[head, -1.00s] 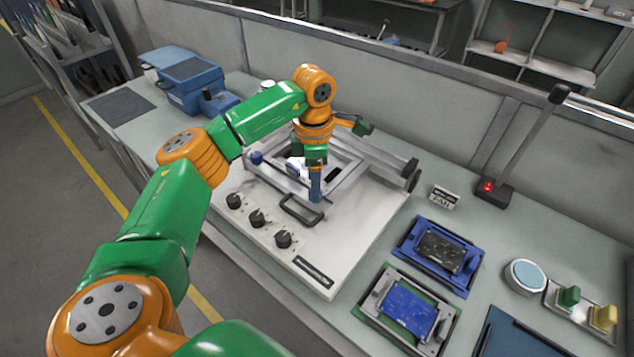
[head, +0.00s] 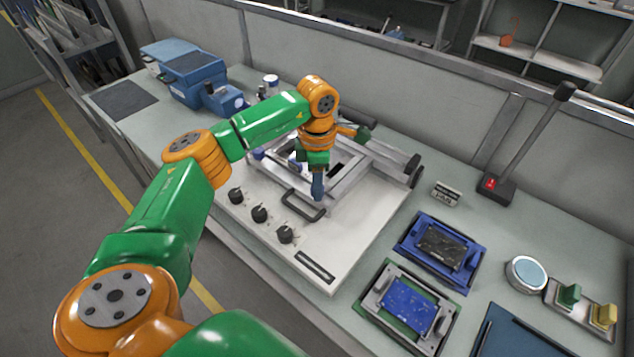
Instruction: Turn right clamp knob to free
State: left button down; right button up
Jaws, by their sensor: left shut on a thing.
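The white test fixture (head: 352,222) sits on the bench with a metal clamp frame (head: 352,193) on top and a black front handle (head: 303,206). My left gripper (head: 317,187) points down at the frame's front right corner, just behind the handle. It is shut on what appears to be the right clamp knob, which its fingers mostly hide. A blue knob (head: 258,154) shows at the frame's left side, partly behind my arm. My right gripper is out of view.
Three black dials (head: 260,213) line the fixture's front. A blue board holder (head: 440,252) and a holder with a blue circuit board (head: 407,305) lie to the right. A tall lever (head: 535,137) stands at the back right.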

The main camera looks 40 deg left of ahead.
pick_arm(q)
jog(key=m+b, duration=0.1)
jog(key=m, duration=0.3)
jog(key=shift+f, duration=0.1)
jog(key=m, duration=0.9)
jog(key=shift+b, duration=0.4)
jog(key=shift+m, duration=2.5)
jog(key=c, duration=0.5)
grip_release()
jog(key=shift+c, duration=0.2)
